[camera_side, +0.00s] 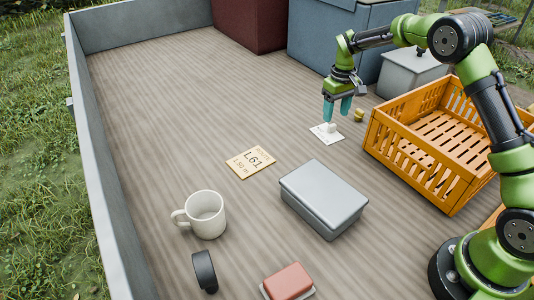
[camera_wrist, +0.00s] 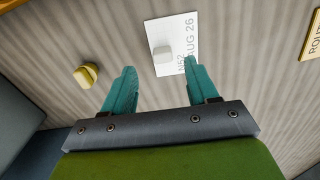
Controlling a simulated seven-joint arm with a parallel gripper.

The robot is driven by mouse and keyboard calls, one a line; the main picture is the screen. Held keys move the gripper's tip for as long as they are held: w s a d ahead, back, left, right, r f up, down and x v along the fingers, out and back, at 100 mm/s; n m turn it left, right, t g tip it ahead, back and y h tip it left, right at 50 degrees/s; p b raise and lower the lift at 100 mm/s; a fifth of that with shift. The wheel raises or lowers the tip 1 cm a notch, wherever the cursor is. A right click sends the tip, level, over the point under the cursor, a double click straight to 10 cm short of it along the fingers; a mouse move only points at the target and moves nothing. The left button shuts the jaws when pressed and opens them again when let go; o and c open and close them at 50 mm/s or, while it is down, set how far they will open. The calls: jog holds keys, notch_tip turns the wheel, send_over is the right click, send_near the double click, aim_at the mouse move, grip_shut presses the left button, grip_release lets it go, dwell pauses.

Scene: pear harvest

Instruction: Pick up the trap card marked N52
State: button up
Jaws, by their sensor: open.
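The white trap card (camera_wrist: 178,30) lies flat on the wooden bed, with "N52" and "AUG 26" printed along one edge and a pale raised block on its middle. It also shows in the side view (camera_side: 328,136). My gripper (camera_wrist: 158,75) is open, with teal fingers pointing down. In the side view my gripper (camera_side: 337,110) hangs just above the card. In the wrist view the right fingertip overlaps the card's lower edge near the "N52" print, and the left fingertip is off to the card's left. Nothing is between the fingers.
A small yellow object (camera_side: 359,115) lies right of the card. An orange crate (camera_side: 405,155) stands farther right. The bed's left part is clear.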

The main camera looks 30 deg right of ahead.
aim_at(334, 126)
jog(key=f, duration=0.4)
jog(key=shift+s+a+f, duration=0.15)
jog(key=shift+a+f, duration=0.05)
jog(key=shift+f, duration=0.1)
grip_shut()
